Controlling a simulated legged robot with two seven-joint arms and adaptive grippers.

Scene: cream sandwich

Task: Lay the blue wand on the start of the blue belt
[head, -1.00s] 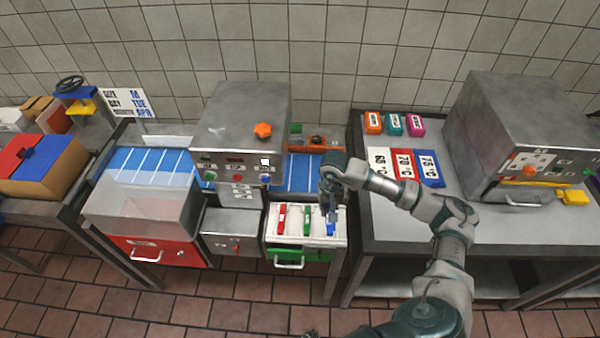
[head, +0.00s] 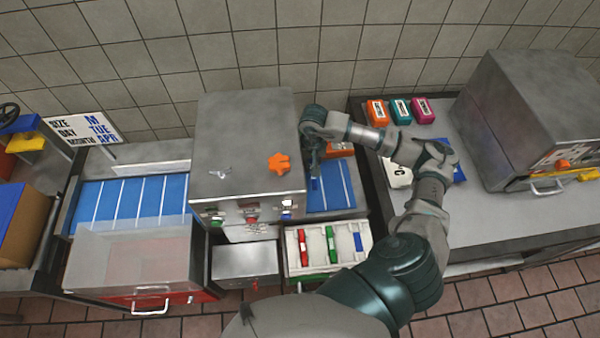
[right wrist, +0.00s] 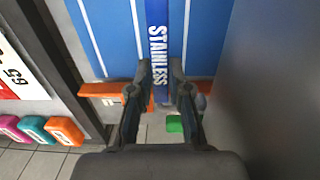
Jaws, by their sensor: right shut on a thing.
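The blue wand (right wrist: 158,50), lettered STAINLESS, is between the fingers of my right gripper (right wrist: 158,82) in the right wrist view. My right gripper (head: 315,178) is shut on it, over the short stretch of blue belt (head: 337,190) right of the grey machine in the head view. The wand lies roughly parallel to the white lines on the belt (right wrist: 112,35). I cannot tell whether it touches the belt. The wand is mostly hidden by the gripper in the head view. My left gripper is not in view.
The grey machine (head: 245,150) stands close left of the gripper, with an orange knob (head: 279,163) on top. An open tray (head: 290,262) below holds red, green and blue pieces. An orange part (right wrist: 100,89) borders the belt. Small coloured boxes (head: 400,110) stand right.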

